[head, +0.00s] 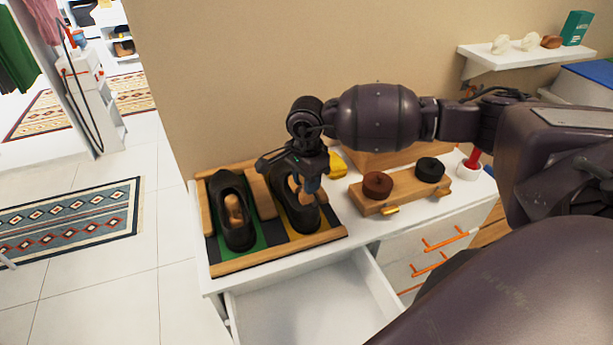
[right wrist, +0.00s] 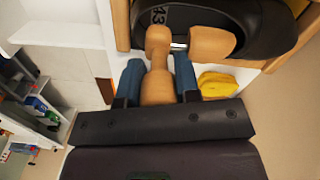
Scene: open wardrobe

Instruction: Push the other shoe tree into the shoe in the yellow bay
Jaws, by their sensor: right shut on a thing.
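The black shoe in the yellow bay (head: 300,219) sits at the right of the wooden shoe tray (head: 285,253). My right gripper (head: 307,186) is over this shoe, shut on a wooden shoe tree (right wrist: 157,72). In the right wrist view, the shoe tree lies between the blue fingers, with its front part up against the black shoe (right wrist: 228,16). I cannot tell how deep it sits in the opening. The other black shoe (head: 240,233) stands in the green bay with a wooden shoe tree (head: 234,212) inside it. My left gripper is not in view.
A yellow cloth (head: 338,165) lies behind the tray. A wooden block holds a brown tin (head: 377,185) and a black tin (head: 430,169) to the right. An open white drawer (head: 310,300) juts out below. A wall shelf (head: 520,58) is at upper right.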

